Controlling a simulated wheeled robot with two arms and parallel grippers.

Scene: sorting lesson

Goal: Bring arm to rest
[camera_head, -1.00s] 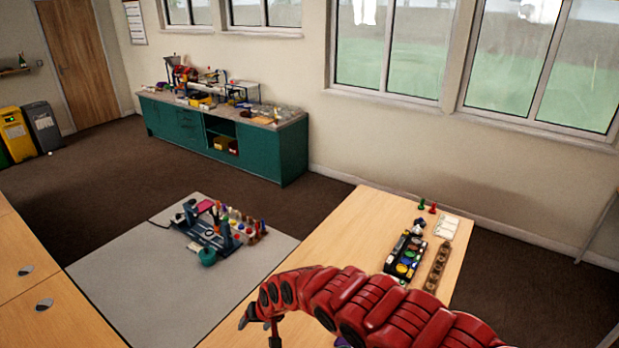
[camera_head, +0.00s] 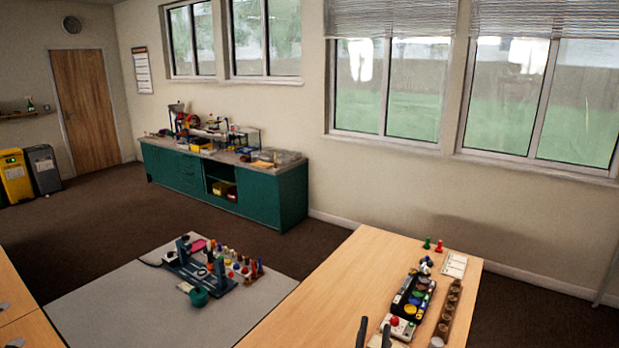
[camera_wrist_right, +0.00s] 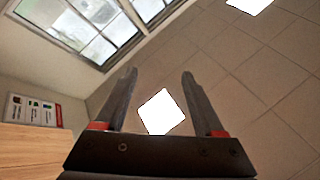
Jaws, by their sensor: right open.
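My right gripper (camera_head: 374,331) shows at the bottom edge of the head view as two dark upright fingertips in front of the wooden table (camera_head: 318,285). In the right wrist view my right gripper (camera_wrist_right: 160,74) is open, with nothing between its fingers, and faces the ceiling and its lights. The red arm behind it is out of the head view. My left gripper is not in view.
On the table, a black tray with coloured discs (camera_head: 413,297) and a brown holed strip (camera_head: 449,310) lie near the right fingertips. A grey table (camera_head: 95,310) with a blue device (camera_head: 192,262) stands to the left. The table's left part is clear.

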